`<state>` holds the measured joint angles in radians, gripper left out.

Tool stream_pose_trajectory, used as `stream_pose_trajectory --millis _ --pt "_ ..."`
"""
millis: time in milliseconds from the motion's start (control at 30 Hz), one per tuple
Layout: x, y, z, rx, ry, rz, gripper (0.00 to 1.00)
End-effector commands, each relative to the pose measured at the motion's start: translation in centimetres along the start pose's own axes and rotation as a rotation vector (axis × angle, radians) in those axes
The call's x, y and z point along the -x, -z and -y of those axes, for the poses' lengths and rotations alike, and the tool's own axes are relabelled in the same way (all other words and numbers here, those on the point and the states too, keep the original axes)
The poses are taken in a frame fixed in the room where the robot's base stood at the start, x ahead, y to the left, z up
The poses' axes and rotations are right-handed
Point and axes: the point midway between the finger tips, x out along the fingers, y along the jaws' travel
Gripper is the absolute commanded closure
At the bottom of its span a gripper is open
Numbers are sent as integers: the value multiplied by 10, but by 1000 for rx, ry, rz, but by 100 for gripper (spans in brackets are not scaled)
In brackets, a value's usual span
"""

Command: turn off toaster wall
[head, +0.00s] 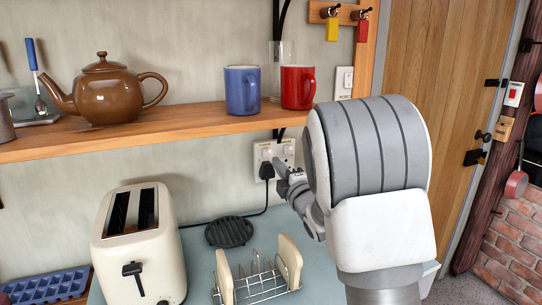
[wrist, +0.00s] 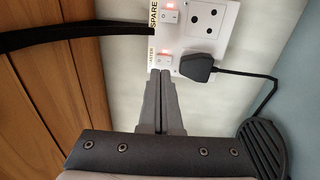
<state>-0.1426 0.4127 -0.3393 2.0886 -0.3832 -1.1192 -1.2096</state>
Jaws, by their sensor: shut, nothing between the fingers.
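The white double wall socket (head: 263,151) is on the wall below the wooden shelf; it also shows in the wrist view (wrist: 222,42). A black plug (head: 266,171) with a cable is in it, seen too in the wrist view (wrist: 198,67). Near the plug is a switch (wrist: 163,58) with a red light, its label partly readable as "...STER". A second switch (wrist: 169,16), labelled SPARE, also shows red. My gripper (wrist: 159,73) is shut and empty, its tips just below the switch near the plug; I cannot tell if they touch. The cream toaster (head: 137,238) stands on the counter.
The shelf (head: 190,122) above carries a brown teapot (head: 107,92), a blue mug (head: 242,90) and a red mug (head: 298,87). A dark round trivet (head: 229,232) and a toast rack (head: 256,281) stand on the counter below. Another wall switch (head: 344,81) is above right.

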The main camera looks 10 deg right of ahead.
Motion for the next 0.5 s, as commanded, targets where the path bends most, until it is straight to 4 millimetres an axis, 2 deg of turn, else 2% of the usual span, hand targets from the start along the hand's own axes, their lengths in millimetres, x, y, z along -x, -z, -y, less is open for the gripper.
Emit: stream_pose_trajectory --millis 33,200,500 --pt "-10 0 0 1 -1 -2 100" --pt "-35 0 0 0 -1 0 100" --pt "-53 0 0 0 0 0 100"
